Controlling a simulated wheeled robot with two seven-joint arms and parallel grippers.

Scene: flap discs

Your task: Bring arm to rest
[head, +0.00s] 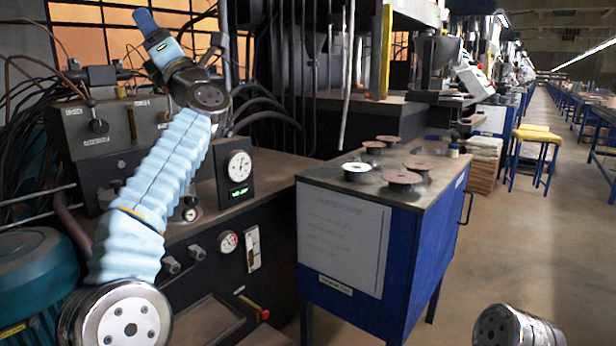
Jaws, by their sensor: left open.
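My left arm, in a pale blue sleeve, rises from the lower left of the head view. Its raised end, with my left gripper (152,30), points up in front of the orange window panes. The jaws are small and hard to make out; nothing shows held there. Several reddish-brown flap discs (418,163) lie on the top of the blue cabinet (312,176), well to the right of and below the gripper. A silver-rimmed round piece (357,168) sits among them. Of my right arm only a metal joint shows at the bottom right; its gripper is out of the frame.
A dark machine with a round gauge (239,166), cables and knobs stands close behind my left arm. A teal motor (35,285) is at the lower left. A yellow stool (537,135) and stacked boards (484,160) stand farther back. The aisle floor on the right is clear.

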